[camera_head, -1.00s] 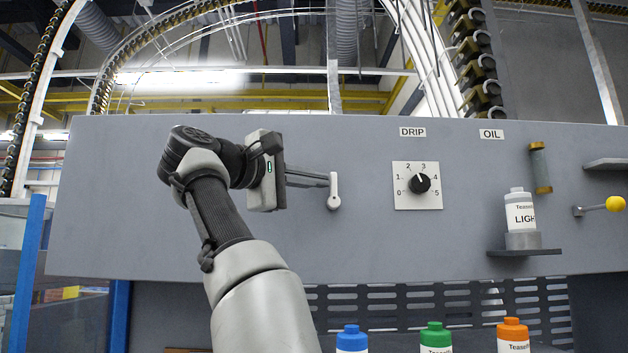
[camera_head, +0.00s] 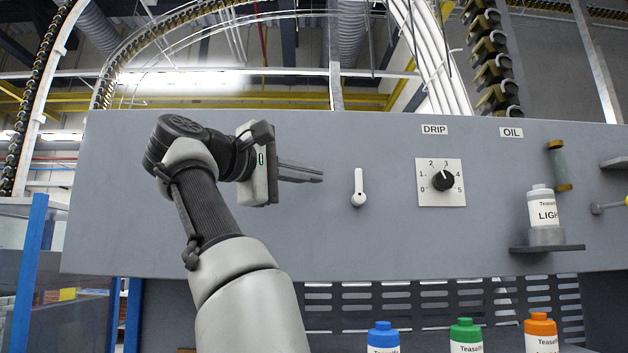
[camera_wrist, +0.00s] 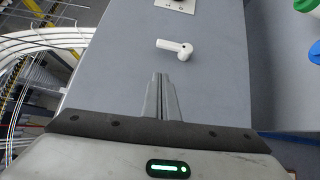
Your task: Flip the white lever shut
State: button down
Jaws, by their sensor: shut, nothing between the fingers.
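The white lever (camera_head: 358,188) is mounted on the grey panel (camera_head: 270,240), left of the dial. Its arm points upward from the round pivot in the head view. The lever also shows in the wrist view (camera_wrist: 176,48), beyond the fingertips. My gripper (camera_head: 321,174) is left of the lever with a clear gap between them. Its fingers are shut together and empty, pointing right toward the lever; they also show in the wrist view (camera_wrist: 159,76).
A dial (camera_head: 442,181) under the DRIP label is right of the lever. A white bottle (camera_head: 541,207) stands on a small shelf (camera_head: 547,249) farther right. Blue, green and orange-capped bottles stand below the panel. The panel around the lever is clear.

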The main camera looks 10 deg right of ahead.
jog(key=v, duration=0.7)
jog(key=shift+s+r, duration=0.3)
jog(key=shift+s, duration=0.2)
jog(key=shift+a, duration=0.1)
